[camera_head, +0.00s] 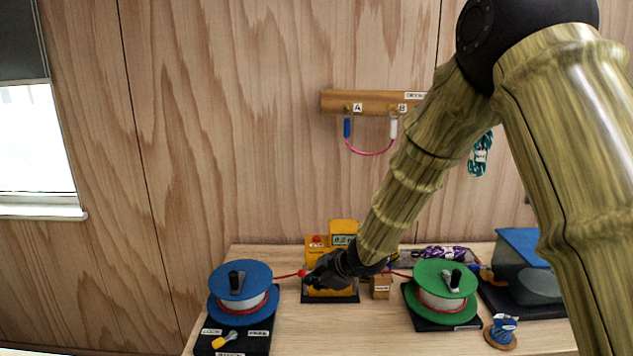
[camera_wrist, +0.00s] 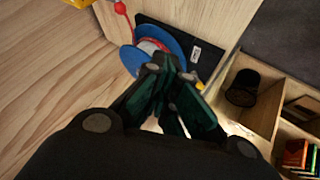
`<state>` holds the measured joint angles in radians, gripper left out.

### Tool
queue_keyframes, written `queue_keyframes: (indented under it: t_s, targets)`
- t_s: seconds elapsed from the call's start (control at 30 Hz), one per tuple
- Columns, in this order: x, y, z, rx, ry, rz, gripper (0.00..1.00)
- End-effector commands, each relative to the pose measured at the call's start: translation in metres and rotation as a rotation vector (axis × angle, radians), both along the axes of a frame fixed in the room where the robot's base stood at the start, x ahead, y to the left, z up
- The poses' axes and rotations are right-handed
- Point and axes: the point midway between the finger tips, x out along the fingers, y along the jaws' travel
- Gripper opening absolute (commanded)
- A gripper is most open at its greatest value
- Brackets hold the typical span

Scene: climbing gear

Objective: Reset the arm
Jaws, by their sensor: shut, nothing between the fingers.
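My arm reaches down from the upper right in the head view. My gripper (camera_head: 318,278) is over the table (camera_head: 385,325), in front of the yellow device (camera_head: 344,240) and to the right of the blue reel (camera_head: 240,280). In the wrist view my gripper (camera_wrist: 172,75) is shut with nothing between its fingers. The blue reel (camera_wrist: 130,58) shows beyond the fingertips there. Part of the yellow device is hidden behind my gripper.
A green reel (camera_head: 440,285) stands right of my gripper, with a small brown block (camera_head: 381,287) between. A red cord (camera_head: 288,275) runs between the reels. A wooden rack (camera_head: 375,102) hangs on the wall. A blue-lidded box (camera_head: 525,250) stands at right. A compartmented wooden shelf (camera_wrist: 262,125) shows at right.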

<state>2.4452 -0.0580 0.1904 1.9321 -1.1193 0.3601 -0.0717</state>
Motion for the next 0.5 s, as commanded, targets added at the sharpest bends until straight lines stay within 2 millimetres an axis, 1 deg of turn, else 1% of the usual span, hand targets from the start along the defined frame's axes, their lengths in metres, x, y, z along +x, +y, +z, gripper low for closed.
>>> queue_keyframes:
  t_s: [0.03,0.17,0.27,0.37,0.47,0.5]
  targets:
    - [-0.005,-0.002,-0.011,0.008,0.019,-0.013,0.0]
    - [-0.017,-0.008,-0.036,0.032,0.066,-0.052,0.0]
    - [-0.028,-0.014,-0.06,0.055,0.11,-0.092,0.0]
    - [-0.043,-0.023,-0.091,0.079,0.165,-0.144,0.0]
    - [-0.065,-0.033,-0.127,0.11,0.234,-0.213,0.0]
    - [-0.077,-0.038,-0.146,0.123,0.27,-0.249,0.0]
